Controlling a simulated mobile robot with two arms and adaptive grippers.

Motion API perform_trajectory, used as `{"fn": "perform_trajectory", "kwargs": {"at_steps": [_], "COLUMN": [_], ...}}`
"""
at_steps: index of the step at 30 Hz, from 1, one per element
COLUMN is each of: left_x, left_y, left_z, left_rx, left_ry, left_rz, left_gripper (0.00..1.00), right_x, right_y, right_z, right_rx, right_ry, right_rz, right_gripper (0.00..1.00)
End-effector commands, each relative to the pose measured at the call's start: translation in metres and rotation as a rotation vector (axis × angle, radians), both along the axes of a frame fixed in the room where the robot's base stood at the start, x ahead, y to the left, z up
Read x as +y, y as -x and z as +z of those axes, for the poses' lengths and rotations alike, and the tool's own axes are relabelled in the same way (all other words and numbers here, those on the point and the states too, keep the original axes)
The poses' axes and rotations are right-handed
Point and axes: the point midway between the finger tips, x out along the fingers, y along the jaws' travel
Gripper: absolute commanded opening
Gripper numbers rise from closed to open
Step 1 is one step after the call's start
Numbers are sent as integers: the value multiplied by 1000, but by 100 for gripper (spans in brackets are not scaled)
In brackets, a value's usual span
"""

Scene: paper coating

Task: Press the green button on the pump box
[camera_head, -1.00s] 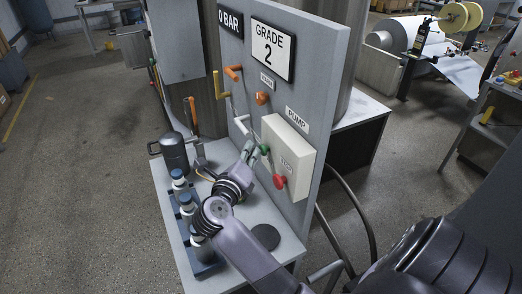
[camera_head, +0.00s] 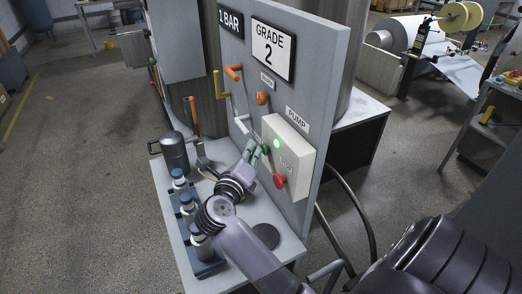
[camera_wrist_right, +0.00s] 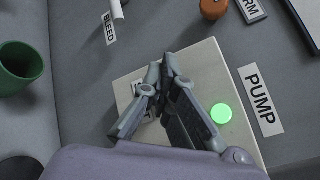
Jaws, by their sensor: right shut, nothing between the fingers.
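The pump box (camera_head: 296,160) is a pale box on the grey upright panel, under a PUMP label (camera_head: 297,120). A green lamp (camera_head: 277,143) glows on the box. In the right wrist view, the shut fingers (camera_wrist_right: 163,75) lie in front of the pump box (camera_wrist_right: 202,60) and hide the green button; the lit lamp (camera_wrist_right: 221,113) shows beside them. My left gripper is out of view.
The panel has a display (camera_head: 230,21) reading 1 BAR, a GRADE 2 sign (camera_head: 273,50), and orange (camera_head: 233,73) and yellow handles. A dark pot (camera_head: 174,153) and several bottles in a blue rack (camera_head: 209,267) stand on the bench left of my arm.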

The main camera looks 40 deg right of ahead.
Motion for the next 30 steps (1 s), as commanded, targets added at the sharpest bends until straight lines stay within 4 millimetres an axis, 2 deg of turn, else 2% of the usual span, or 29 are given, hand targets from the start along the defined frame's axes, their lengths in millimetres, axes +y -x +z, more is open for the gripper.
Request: {"fn": "perform_trajectory", "kwargs": {"at_steps": [9,20,30], "left_x": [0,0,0], "left_y": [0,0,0], "left_z": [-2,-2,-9], "left_rx": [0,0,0], "left_ry": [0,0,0], "left_rz": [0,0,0], "left_gripper": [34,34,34], "right_x": [15,18,50], "right_y": [-4,-4,-12], "right_z": [0,-1,-2], "right_rx": [0,0,0], "right_ry": [-1,-1,-4], "right_rz": [-1,1,1], "right_gripper": [0,0,0]}}
